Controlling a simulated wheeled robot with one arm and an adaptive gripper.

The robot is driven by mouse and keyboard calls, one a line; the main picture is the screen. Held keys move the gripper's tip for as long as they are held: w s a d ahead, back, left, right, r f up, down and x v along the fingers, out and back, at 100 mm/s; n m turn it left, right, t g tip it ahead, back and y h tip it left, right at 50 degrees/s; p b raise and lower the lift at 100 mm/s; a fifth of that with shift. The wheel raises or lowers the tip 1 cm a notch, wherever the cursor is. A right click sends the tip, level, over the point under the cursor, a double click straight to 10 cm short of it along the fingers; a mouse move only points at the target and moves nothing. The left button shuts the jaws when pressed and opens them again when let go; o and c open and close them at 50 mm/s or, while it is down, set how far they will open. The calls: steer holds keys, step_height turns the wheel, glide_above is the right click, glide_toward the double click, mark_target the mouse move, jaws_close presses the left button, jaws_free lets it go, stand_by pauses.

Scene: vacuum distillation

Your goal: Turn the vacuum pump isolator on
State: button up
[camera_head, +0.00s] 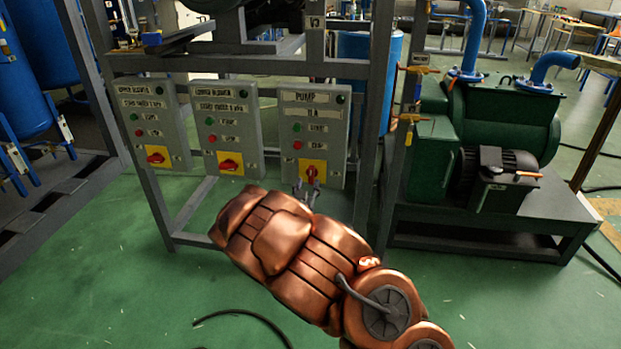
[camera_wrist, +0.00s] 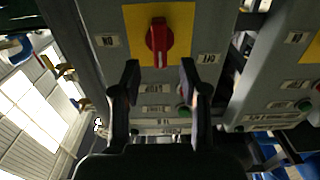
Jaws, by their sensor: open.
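The pump control box (camera_head: 335,118) is the rightmost of three grey boxes. Its isolator is a red knob (camera_head: 311,172) on a yellow plate, and the knob also shows in the wrist view (camera_wrist: 157,40). There its handle stands upright in the picture, with an ON label (camera_wrist: 107,41) to the left and an OFF label (camera_wrist: 208,58) to the right. My gripper (camera_head: 306,190) is open just in front of the isolator. In the wrist view, the fingertips (camera_wrist: 159,72) stand apart, with the knob in line with the gap between them. Whether they touch it is unclear.
The lower blower box (camera_head: 228,130) and upper blower box (camera_head: 151,125) hang to the left on the grey frame (camera_head: 376,110). A green pump machine (camera_head: 440,140) stands to the right. A black hose (camera_head: 245,312) lies on the green floor, which is otherwise mostly clear in front.

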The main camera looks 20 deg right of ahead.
mark_target(311, 176)
steer(key=shift+b+x, duration=0.35)
steer(key=shift+x, duration=2.4)
jaws_close()
